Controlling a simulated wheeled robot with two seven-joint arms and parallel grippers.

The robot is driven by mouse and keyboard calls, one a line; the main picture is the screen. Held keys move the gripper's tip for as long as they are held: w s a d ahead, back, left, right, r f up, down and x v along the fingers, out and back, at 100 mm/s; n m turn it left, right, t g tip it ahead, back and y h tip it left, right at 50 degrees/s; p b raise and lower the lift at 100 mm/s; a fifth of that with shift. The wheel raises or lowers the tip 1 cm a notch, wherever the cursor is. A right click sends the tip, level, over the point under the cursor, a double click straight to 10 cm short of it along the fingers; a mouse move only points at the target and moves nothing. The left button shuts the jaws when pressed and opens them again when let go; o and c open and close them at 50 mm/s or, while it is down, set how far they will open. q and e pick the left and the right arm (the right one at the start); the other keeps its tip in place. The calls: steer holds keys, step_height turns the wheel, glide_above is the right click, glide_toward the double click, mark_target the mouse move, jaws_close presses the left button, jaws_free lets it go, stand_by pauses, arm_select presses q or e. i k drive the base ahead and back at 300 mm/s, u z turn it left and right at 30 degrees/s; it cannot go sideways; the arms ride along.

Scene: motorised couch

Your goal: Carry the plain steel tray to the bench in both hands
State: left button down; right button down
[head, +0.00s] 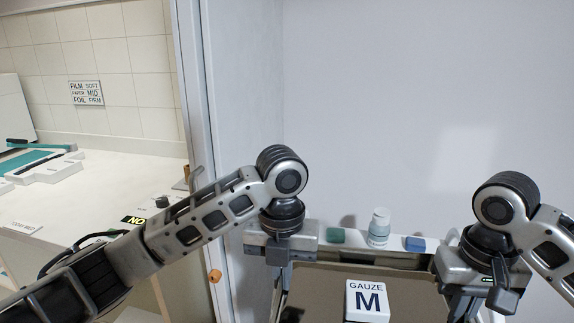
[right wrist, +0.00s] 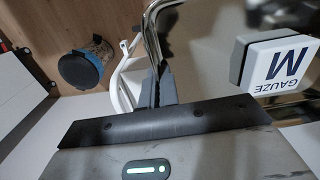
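The steel tray (head: 325,284) lies low in the head view between my two grippers, its near part cut off by the frame. A white box marked GAUZE M (head: 367,302) sits on it. The box also shows in the right wrist view (right wrist: 277,62). My left gripper (head: 281,280) points down at the tray's left side; its fingertips are hidden. My right gripper (head: 495,290) is at the tray's right side. In the right wrist view its dark fingers (right wrist: 165,88) are close together on a bent steel handle (right wrist: 153,32).
A white counter (head: 90,195) stands at left beyond a door frame (head: 195,130). A round dark-blue object (right wrist: 80,70) is below in the right wrist view.

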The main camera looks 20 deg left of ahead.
mark_target(77, 203)
steer(key=u, duration=2.65)
steer(key=i, duration=3.35)
steer(key=z, duration=2.8)
